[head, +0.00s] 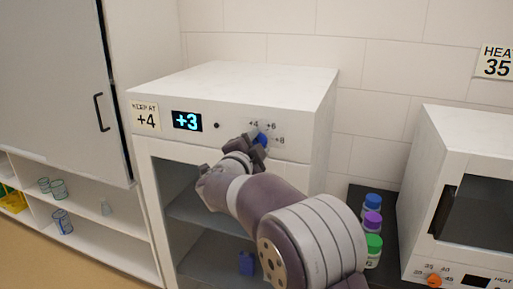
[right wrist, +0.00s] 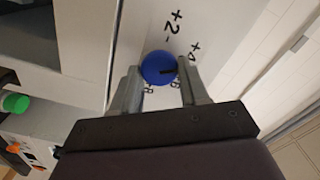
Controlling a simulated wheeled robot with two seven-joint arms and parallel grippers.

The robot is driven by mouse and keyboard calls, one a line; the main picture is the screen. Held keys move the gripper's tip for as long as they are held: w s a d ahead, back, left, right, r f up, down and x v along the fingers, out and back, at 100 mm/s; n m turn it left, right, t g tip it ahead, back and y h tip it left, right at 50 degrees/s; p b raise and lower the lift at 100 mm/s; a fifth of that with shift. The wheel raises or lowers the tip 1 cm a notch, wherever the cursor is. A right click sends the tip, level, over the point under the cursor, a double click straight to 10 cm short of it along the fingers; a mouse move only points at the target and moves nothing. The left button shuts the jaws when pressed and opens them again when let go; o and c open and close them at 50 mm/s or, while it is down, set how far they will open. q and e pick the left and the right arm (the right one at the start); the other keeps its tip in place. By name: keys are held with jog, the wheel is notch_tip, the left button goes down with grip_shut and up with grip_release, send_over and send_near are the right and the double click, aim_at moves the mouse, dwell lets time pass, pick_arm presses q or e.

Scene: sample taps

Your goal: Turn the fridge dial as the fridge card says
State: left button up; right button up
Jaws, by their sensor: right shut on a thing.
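The fridge card (head: 145,116) reads "KEEP AT +4" at the upper left of the white fridge's front (head: 231,82). The display (head: 187,121) beside it reads +3. The blue fridge dial (head: 263,139) is on the right of the panel, with +4, +6 and +8 printed around it. My right gripper (head: 256,143) is shut on the dial, partly covering it. In the right wrist view the dial (right wrist: 156,66) sits between the two fingers; its dark pointer line points right, roughly towards the +4 and +6 side. My left gripper is not in view.
Bottles with blue, purple and green caps (head: 373,225) stand right of the fridge. A second white appliance (head: 470,170) with an orange dial (head: 435,281) is at the right, under a "HEAT 35" card (head: 497,62). Shelves with glasses (head: 62,222) are at the left.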

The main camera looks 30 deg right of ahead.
jog(key=shift+f, duration=0.1)
jog(key=o, duration=0.9)
jog(key=shift+o, duration=0.5)
jog(key=shift+s, duration=0.2)
jog(key=shift+a, duration=0.15)
jog(key=b+v, duration=0.1)
jog(key=v, duration=1.1)
jog(key=shift+s+a+b, duration=0.15)
jog(key=shift+s+b, duration=0.15)
jog(key=shift+b, duration=0.1)
